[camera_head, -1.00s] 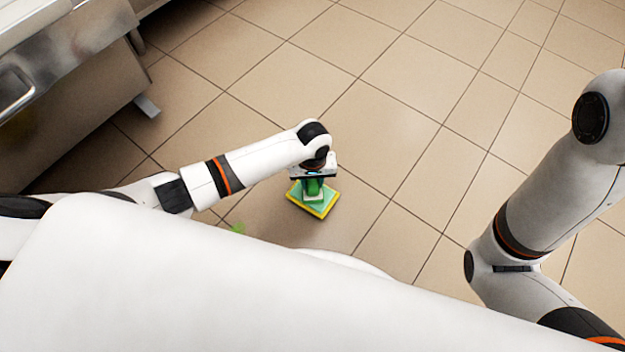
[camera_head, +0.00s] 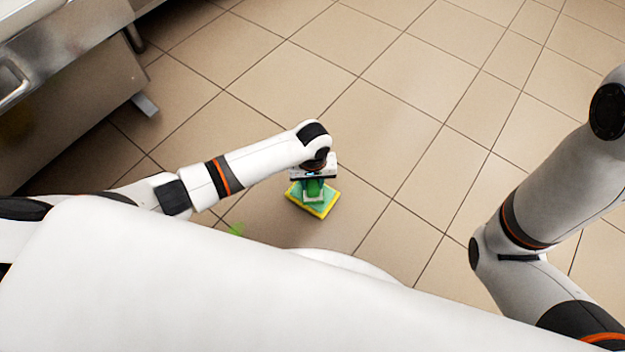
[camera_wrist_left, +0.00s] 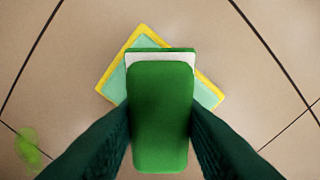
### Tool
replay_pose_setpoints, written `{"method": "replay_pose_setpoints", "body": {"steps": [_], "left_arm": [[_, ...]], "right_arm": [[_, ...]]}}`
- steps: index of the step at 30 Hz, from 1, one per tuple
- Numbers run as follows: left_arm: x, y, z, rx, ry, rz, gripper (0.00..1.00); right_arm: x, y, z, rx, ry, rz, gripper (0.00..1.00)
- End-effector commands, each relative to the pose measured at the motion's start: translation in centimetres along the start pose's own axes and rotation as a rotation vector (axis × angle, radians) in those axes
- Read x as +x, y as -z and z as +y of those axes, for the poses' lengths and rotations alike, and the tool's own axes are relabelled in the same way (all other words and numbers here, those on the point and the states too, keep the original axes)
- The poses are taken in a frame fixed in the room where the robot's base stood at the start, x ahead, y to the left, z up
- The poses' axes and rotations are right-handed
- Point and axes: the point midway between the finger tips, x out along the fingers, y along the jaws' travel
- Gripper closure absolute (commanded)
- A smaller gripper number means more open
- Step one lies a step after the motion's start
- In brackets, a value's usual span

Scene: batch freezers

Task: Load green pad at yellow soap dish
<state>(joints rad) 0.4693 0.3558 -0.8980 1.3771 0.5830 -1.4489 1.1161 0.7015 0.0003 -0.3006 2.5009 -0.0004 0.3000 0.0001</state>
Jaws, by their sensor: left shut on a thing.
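The green pad (camera_wrist_left: 160,110) has a white layer along its far edge. My left gripper (camera_head: 313,186) is shut on it; in the left wrist view its dark green fingers (camera_wrist_left: 160,128) press the pad from both sides. The yellow soap dish (camera_head: 323,213) lies on the floor under the pad and has a yellow rim and a pale green inside. In the left wrist view the dish's rim (camera_wrist_left: 117,57) shows turned at an angle to the pad. The pad covers the dish's middle, and I cannot tell whether they touch. My right gripper is out of view.
A blurred bright green patch (camera_head: 236,229) shows on the floor left of the dish. A metal unit (camera_head: 70,85) stands at the upper left. The tiled floor (camera_head: 400,90) is clear beyond and to the right of the dish.

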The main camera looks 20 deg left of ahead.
Motion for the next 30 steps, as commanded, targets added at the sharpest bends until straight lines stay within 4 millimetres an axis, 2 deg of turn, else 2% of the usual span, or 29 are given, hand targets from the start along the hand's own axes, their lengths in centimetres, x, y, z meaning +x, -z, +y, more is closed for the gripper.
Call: {"method": "replay_pose_setpoints", "body": {"steps": [30], "left_arm": [[1.00, 0.00, -0.03, 0.000, 0.001, 0.000, 0.86]], "right_arm": [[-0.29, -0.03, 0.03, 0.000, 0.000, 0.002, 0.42]]}}
